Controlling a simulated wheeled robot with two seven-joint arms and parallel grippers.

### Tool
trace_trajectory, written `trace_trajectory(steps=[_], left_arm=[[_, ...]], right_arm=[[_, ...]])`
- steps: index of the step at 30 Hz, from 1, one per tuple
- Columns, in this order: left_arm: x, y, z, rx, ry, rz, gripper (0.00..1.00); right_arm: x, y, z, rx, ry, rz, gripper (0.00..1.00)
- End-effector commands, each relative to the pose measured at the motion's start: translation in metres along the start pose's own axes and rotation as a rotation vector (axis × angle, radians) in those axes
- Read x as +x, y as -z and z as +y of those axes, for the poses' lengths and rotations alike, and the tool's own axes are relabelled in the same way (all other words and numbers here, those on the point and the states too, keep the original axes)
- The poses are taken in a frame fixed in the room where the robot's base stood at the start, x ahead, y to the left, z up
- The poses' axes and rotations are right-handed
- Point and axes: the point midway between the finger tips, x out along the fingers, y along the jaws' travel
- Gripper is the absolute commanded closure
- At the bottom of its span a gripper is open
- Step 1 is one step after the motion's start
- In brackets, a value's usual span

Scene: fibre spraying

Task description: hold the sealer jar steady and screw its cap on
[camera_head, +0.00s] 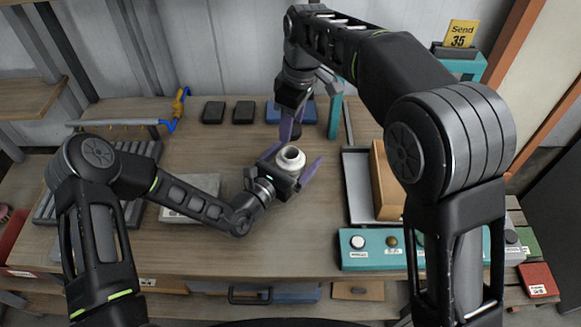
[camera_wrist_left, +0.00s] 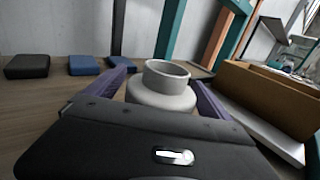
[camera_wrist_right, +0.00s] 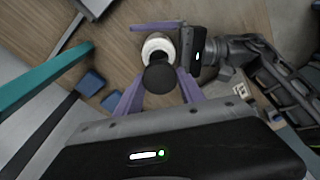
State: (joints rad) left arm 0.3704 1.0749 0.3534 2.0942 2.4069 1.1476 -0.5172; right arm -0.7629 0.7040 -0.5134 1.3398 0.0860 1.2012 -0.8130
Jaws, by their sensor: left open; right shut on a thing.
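The sealer jar (camera_head: 290,158) is white, with an open round neck. It stands upright on the table, and it also shows in the left wrist view (camera_wrist_left: 164,88). My left gripper (camera_head: 293,163) is open, its purple fingers on either side of the jar; I cannot tell whether they touch it. My right gripper (camera_head: 291,122) points down just behind and above the jar. It is shut on the dark round cap (camera_wrist_right: 160,76), which is apart from the jar in the head view. In the right wrist view the cap covers part of the jar (camera_wrist_right: 157,45).
A brown box in a metal tray (camera_head: 357,190) stands to the right. A teal button panel (camera_head: 372,262) lies along the front right edge. Dark blocks (camera_head: 243,112) and a blue one sit at the back, near a teal post (camera_head: 335,117). The table front centre is clear.

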Motion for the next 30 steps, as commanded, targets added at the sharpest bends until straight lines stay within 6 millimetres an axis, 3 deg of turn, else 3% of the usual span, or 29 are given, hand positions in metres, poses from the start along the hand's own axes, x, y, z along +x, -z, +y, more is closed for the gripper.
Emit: trace_trajectory(steps=[7,30], left_arm=[[0.0001,-0.0001,0.0000,0.000,0.000,0.000,0.08],[-0.0002,0.0000,0.0001,0.000,0.000,0.000,0.71]], right_arm=[[0.0000,0.0000,0.0000,0.000,0.000,0.000,0.91],[0.0000,0.0000,0.0000,0.000,0.000,0.000,0.91]])
